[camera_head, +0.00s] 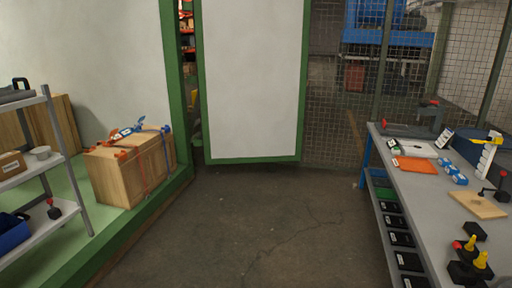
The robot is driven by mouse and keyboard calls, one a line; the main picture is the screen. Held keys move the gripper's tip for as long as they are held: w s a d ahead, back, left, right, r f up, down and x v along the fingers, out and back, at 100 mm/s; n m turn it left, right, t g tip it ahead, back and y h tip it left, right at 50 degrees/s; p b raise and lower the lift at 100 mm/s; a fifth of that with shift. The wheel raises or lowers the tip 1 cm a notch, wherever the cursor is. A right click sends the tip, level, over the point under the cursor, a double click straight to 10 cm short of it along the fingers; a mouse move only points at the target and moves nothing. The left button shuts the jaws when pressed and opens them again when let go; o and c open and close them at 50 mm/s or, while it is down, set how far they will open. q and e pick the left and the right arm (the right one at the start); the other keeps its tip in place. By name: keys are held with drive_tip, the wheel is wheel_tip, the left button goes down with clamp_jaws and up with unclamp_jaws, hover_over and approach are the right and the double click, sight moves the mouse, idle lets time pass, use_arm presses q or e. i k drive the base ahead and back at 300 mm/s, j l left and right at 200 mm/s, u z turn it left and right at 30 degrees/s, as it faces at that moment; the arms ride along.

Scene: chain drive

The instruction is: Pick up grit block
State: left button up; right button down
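Neither of my grippers shows in the head view. I cannot tell for certain which object is the grit block. On the workbench (425,185) at the right, a small dark block (474,231) lies below a flat wooden board (478,205). Black pieces with yellow and red tops (470,265) stand near the bench's lower end. An orange flat piece (415,165) and a blue-and-white item (453,172) lie farther back on the bench.
Black bins (401,239) line a shelf under the bench. A grey shelf rack (65,160) stands at the left, and a strapped wooden crate (132,172) rests on a green platform. The concrete floor (260,230) between is clear. A white panel (252,80) and wire mesh stand behind.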

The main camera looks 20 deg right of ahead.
sight(470, 228)
drive_tip(key=i+l+z, duration=0.1)
drive_tip(key=i+z, duration=0.25)
drive_tip(key=i, duration=0.4)
drive_tip(key=i+z, duration=0.4)
drive_tip(key=i, duration=0.3)
drive_tip(key=i+j+z, duration=0.1)
drive_tip(key=i, duration=0.35)
drive_tip(key=i+j+z, duration=0.1)
drive_tip(key=i, duration=0.3)
drive_tip(key=i+j+z, duration=0.1)
drive_tip(key=i, duration=0.35)
drive_tip(key=j+z, duration=0.1)
drive_tip(key=z, duration=1.7)
